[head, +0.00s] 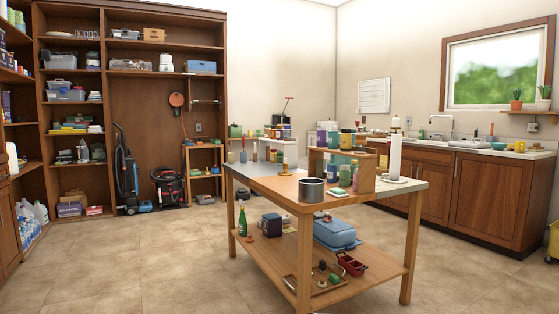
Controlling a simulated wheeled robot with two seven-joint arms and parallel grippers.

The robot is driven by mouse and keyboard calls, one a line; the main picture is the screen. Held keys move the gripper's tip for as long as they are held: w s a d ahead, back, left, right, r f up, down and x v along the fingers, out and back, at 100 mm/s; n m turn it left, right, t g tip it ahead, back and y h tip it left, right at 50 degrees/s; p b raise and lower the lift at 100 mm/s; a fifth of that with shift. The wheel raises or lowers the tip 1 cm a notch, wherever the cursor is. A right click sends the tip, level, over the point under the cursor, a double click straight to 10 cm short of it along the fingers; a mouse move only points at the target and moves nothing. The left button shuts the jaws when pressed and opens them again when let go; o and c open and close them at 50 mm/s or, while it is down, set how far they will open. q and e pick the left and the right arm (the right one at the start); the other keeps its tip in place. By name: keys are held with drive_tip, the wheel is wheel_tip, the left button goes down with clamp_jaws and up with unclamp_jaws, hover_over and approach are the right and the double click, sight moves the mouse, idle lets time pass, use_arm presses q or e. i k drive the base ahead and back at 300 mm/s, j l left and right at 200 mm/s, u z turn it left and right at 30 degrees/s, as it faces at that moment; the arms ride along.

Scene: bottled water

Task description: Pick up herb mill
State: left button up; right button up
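I cannot tell for sure which item is the herb mill; the candidates are small. Several jars and bottles stand on and in a small wooden rack (366,182) on the wooden table (262,183). A slim upright item (285,164) stands on the tabletop left of the rack, too small to identify. A metal pot (311,190) stands near the table's front edge. On the table's lower shelf, a wooden tray (322,289) holds a few small dark and green items. Neither of my grippers is in view.
A white paper towel roll (395,156) stands upright at the table's right. The lower shelf also holds a blue lidded container (337,233), a green bottle (242,222) and a red caddy (351,265). A sink counter (470,190) runs along the right wall. The tiled floor at left is clear.

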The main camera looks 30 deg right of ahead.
sight(280, 155)
drive_tip(key=i+u, duration=0.1)
drive_tip(key=i, duration=2.05)
drive_tip(key=i+j+z, duration=0.1)
drive_tip(key=i+z, duration=0.2)
drive_tip(key=i, duration=0.2)
drive_tip(key=i+j+z, duration=0.3)
drive_tip(key=i, duration=0.15)
drive_tip(key=i+j+z, duration=0.1)
drive_tip(key=i+z, duration=0.15)
drive_tip(key=z, duration=0.25)
drive_tip(key=i+j+z, duration=0.2)
drive_tip(key=z, duration=0.25)
drive_tip(key=i+j+z, duration=0.2)
drive_tip(key=z, duration=0.3)
drive_tip(key=i+j+z, duration=0.1)
drive_tip(key=j+z, duration=0.35)
